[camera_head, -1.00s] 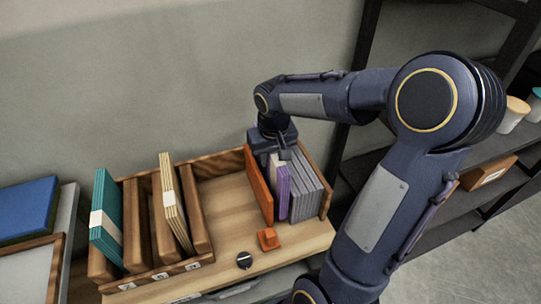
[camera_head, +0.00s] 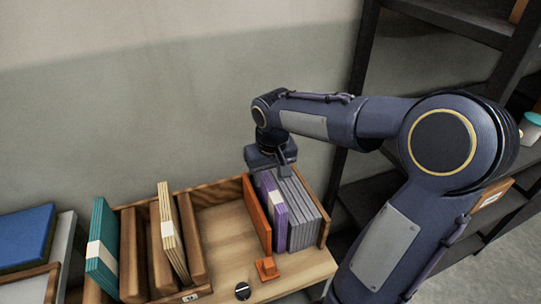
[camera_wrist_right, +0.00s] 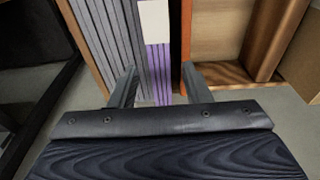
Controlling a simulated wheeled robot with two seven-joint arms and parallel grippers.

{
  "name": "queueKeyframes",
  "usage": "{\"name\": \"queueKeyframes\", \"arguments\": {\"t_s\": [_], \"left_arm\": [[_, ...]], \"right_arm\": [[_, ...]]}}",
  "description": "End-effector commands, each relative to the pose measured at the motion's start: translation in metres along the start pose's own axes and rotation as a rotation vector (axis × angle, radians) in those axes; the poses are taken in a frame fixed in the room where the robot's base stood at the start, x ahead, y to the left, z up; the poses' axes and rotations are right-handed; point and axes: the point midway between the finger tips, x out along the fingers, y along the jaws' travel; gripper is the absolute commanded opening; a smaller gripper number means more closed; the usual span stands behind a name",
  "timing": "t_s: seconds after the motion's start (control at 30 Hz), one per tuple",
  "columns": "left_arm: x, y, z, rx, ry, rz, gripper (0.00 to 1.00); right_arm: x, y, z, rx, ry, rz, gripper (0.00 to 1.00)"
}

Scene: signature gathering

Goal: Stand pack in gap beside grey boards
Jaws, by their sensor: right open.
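The purple pack (camera_head: 281,230) with a white band stands upright in the slot between the orange board (camera_head: 257,215) and the grey boards (camera_head: 300,212). My right gripper (camera_head: 284,168) is open and empty above the far end of the pack. In the right wrist view its two fingers (camera_wrist_right: 160,85) are spread, with the purple pack (camera_wrist_right: 158,68) between them and apart from them in the picture. The grey boards (camera_wrist_right: 112,45) are left of the pack there, and the orange board (camera_wrist_right: 186,40) is right of it. My left gripper is out of view.
The wooden rack (camera_head: 228,232) has bare floor left of the orange board. Teal boards (camera_head: 102,245) and a cream banded pack (camera_head: 172,235) lean among brown dividers at the left. Dark shelves stand right.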

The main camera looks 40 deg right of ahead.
Motion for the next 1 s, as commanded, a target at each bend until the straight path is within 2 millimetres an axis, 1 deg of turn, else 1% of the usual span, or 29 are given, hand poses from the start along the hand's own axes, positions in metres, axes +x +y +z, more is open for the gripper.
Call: {"name": "queueKeyframes", "arguments": {"t_s": [0.03,0.1,0.23,0.4,0.47,0.53,0.57,0.67,0.73,0.8,0.9,1.0], "left_arm": [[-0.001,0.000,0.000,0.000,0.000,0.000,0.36],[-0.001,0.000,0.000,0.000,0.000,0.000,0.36],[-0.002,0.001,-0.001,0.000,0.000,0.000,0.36],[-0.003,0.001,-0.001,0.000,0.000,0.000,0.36],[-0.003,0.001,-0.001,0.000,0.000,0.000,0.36],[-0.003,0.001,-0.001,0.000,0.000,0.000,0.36],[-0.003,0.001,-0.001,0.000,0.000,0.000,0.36],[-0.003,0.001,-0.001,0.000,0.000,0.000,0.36],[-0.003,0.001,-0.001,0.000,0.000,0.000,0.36],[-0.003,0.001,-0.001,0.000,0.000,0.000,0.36],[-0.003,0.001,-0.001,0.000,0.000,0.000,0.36],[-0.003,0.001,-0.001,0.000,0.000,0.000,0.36]], "right_arm": [[-0.014,0.000,-0.002,-0.001,0.008,-0.001,0.43],[-0.030,0.000,-0.001,0.000,0.007,0.000,0.43],[-0.056,0.000,-0.001,-0.001,0.005,-0.001,0.43],[-0.076,0.000,-0.001,0.000,0.002,0.000,0.43],[-0.080,-0.001,0.001,-0.001,0.003,-0.002,0.43],[-0.083,-0.002,0.007,-0.008,0.009,-0.014,0.43],[-0.084,-0.004,0.013,-0.014,0.015,-0.025,0.43],[-0.084,-0.013,0.043,-0.043,0.049,-0.089,0.43],[-0.080,-0.023,0.072,-0.068,0.085,-0.154,0.43],[-0.074,-0.034,0.102,-0.087,0.124,-0.222,0.43],[-0.062,-0.049,0.139,-0.107,0.179,-0.313,0.43],[-0.051,-0.061,0.165,-0.117,0.224,-0.382,0.43]]}}
